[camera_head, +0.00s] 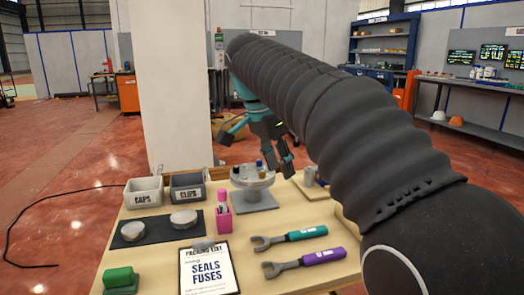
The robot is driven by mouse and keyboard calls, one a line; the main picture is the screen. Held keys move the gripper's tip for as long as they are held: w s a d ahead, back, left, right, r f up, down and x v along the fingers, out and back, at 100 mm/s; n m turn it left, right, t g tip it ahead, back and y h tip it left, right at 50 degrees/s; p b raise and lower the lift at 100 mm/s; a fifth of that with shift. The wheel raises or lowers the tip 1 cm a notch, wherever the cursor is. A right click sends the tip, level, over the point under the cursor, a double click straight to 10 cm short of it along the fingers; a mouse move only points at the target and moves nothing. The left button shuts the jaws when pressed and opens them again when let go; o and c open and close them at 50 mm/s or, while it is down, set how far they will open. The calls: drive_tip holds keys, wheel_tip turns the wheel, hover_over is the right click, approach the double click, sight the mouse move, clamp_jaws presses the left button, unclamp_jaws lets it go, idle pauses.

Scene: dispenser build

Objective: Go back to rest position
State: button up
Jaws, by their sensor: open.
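My gripper (283,163) hangs at the far side of the table, pointing down, with its dark fingers spread apart and nothing seen between them. It is close to the right of a round grey fixture (252,177) on a square grey base, and I cannot tell if they touch. Small blue and yellowish parts stand on top of the fixture. My black-sleeved arm crosses the view from the lower right and hides part of the table's right side and the background.
The wooden table (150,245) holds a CAPS bin (144,193), a CLIPS bin (187,188), a dark mat (160,226) with two round pieces, a pink holder (222,221), a packing list (208,268), a green block (120,279), a teal wrench (290,237) and a purple wrench (304,261). A white pillar (170,90) rises behind.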

drive_tip(key=s+d+f+n+t+y, duration=0.2)
drive_tip(key=s+d+f+n, duration=0.35)
drive_tip(key=s+d, duration=0.35)
drive_tip(key=s+d+f+n+t, duration=0.1)
drive_tip(key=s+f+n, duration=0.1)
drive_tip(key=s+f, duration=0.5)
drive_tip(key=s+d+f+n+y, duration=0.1)
drive_tip(key=s+d+f+n, duration=0.1)
drive_tip(key=s+f, duration=0.5)
drive_tip(key=shift+s+d+f+n+t, duration=0.2)
drive_tip(key=shift+f+n+t, duration=0.2)
drive_tip(key=shift+f+n, duration=0.2)
